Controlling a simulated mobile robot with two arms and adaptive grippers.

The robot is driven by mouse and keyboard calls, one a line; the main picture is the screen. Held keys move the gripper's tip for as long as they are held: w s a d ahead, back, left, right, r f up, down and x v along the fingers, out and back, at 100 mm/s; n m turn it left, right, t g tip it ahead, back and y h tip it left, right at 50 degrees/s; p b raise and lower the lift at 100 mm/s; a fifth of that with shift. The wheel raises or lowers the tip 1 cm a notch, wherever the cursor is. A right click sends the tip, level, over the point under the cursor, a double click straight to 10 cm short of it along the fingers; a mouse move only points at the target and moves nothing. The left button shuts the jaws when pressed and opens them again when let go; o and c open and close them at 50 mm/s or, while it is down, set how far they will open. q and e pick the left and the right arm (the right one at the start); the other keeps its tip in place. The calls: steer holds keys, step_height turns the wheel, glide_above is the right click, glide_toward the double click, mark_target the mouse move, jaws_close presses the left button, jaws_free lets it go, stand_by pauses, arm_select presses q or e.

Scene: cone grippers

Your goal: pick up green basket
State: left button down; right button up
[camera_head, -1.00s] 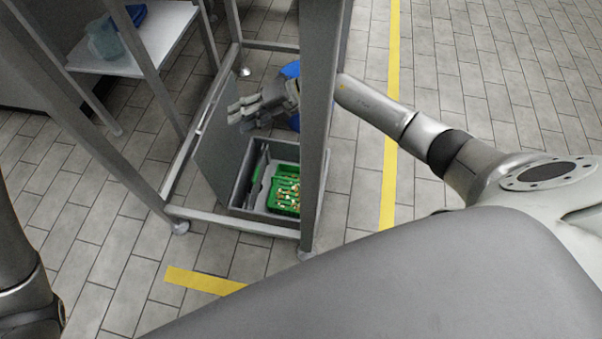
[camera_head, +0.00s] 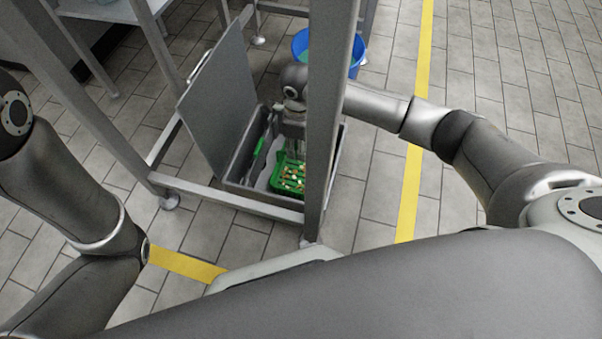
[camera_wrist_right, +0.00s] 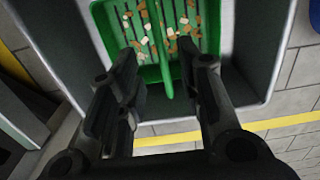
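The green basket (camera_head: 288,181) sits inside a grey crate (camera_head: 262,203) on the floor, with small tan and white pieces in it. The right wrist view shows the basket (camera_wrist_right: 183,68) with a green handle bar across its middle. My right gripper (camera_head: 292,150) points down over the basket, partly behind a frame post. In the right wrist view its two fingers (camera_wrist_right: 163,75) are apart, one on each side of the handle, and do not appear to touch it. My left arm is at the left of the head view; its gripper is out of sight.
A grey metal frame post (camera_head: 330,120) stands between the head camera and the crate. The raised grey lid (camera_head: 220,100) stands at the crate's left. A blue bucket (camera_head: 302,45) is behind the post. Tiled floor with yellow tape (camera_head: 409,190) is clear at right.

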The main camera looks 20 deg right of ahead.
steer(key=shift+f, duration=0.5)
step_height(320, 180, down, 5)
steer(key=b, duration=0.5)
steer(key=shift+d+f, duration=0.1)
steer(key=shift+d, duration=0.05)
jaws_close()
